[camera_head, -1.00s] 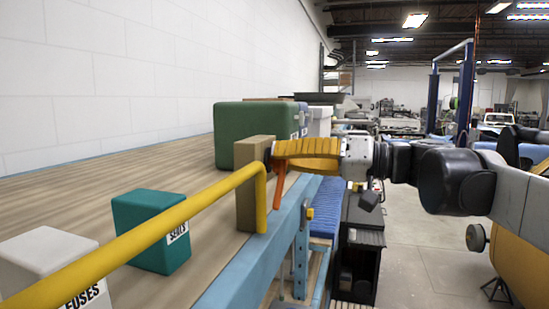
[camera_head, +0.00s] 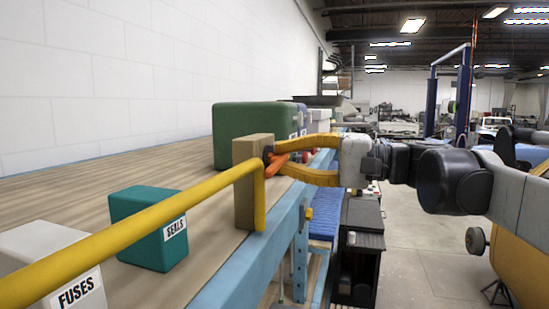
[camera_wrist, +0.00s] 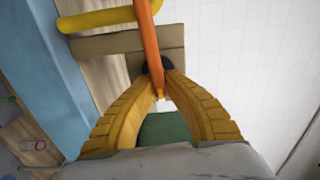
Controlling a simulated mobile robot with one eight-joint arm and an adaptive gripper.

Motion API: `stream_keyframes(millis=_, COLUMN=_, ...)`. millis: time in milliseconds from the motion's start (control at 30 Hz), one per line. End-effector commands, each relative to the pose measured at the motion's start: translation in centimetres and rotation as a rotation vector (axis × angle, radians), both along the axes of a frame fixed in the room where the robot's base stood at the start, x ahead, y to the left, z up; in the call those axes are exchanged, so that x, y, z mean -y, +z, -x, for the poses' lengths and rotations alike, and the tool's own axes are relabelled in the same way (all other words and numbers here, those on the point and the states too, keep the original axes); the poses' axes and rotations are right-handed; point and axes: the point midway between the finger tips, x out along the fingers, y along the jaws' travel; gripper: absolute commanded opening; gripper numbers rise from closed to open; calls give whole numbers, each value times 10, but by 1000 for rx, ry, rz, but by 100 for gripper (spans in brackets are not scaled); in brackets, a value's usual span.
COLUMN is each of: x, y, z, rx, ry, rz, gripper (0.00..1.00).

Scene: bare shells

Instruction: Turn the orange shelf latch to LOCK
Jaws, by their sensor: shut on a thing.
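The orange latch (camera_head: 274,166) sits at a dark pivot on the tan upright block (camera_head: 252,148) at the shelf's edge. In the head view its bar slants, lower at the left end. In the wrist view the orange latch (camera_wrist: 149,40) runs from the top edge down to between my fingertips, in front of the tan block (camera_wrist: 98,44). My gripper (camera_head: 287,163) has two yellow ribbed fingers, bowed apart but closed at their tips on the latch. The closed tips also show in the wrist view (camera_wrist: 161,90). No LOCK marking is readable.
A yellow rail (camera_head: 150,230) runs along the shelf front and bends down before the block. A teal SEALS box (camera_head: 140,215), white FUSES box (camera_head: 45,255) and green box (camera_head: 245,120) stand on the wooden shelf (camera_head: 75,185).

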Motion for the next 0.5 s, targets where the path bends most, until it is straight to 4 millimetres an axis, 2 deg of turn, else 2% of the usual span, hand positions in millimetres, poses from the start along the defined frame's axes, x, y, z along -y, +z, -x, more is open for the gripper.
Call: stream_keyframes(millis=500, x=-1, y=0, z=0, rx=-88, ry=1, rz=-35, gripper=0)
